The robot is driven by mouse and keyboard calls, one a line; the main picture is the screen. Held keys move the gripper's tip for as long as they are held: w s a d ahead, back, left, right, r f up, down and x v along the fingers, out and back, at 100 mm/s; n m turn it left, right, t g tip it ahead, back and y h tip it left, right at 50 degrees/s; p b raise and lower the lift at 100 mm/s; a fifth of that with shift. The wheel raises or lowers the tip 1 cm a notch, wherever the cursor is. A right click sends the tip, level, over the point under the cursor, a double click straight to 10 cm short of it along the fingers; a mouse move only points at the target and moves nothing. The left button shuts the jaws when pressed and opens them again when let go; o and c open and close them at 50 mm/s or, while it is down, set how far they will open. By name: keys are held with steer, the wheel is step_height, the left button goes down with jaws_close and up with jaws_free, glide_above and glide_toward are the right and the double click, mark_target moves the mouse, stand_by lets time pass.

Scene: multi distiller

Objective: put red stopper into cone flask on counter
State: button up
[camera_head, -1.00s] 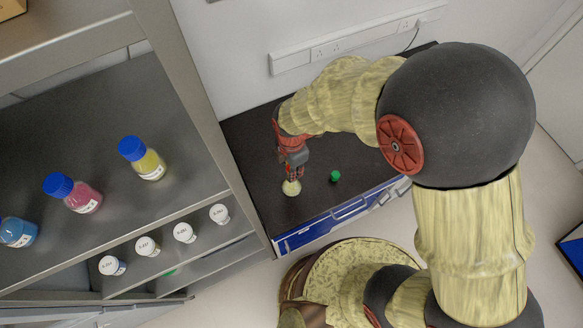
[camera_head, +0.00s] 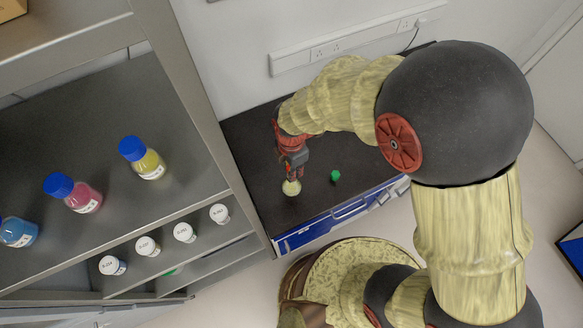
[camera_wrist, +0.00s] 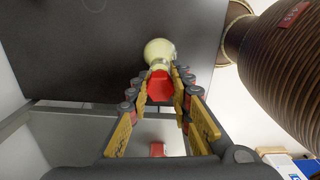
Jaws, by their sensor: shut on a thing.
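The cone flask (camera_head: 291,188) holds a pale yellow content and stands on the dark counter (camera_head: 262,160). It also shows just beyond my fingertips in the wrist view (camera_wrist: 158,50). My gripper (camera_head: 291,174) points down at the flask's mouth. In the wrist view my gripper (camera_wrist: 160,92) is shut on the red stopper (camera_wrist: 159,86), which sits between the fingers. The stopper lines up with the flask's neck and overlaps it in that view. I cannot tell whether it is inside the neck or just above. In the head view the stopper is mostly hidden by my gripper.
A small green stopper (camera_head: 335,176) lies on the counter to the right of the flask. A metal shelf (camera_head: 65,135) at left holds bottles with blue caps and several white-lidded jars. A wall socket strip (camera_head: 345,42) runs behind the counter.

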steer(key=shift+f+b, duration=0.35)
steer(key=shift+f, duration=0.15)
steer(key=o, duration=0.8)
step_height(320, 180, up, 12)
stand_by(0.6)
stand_by(0.5)
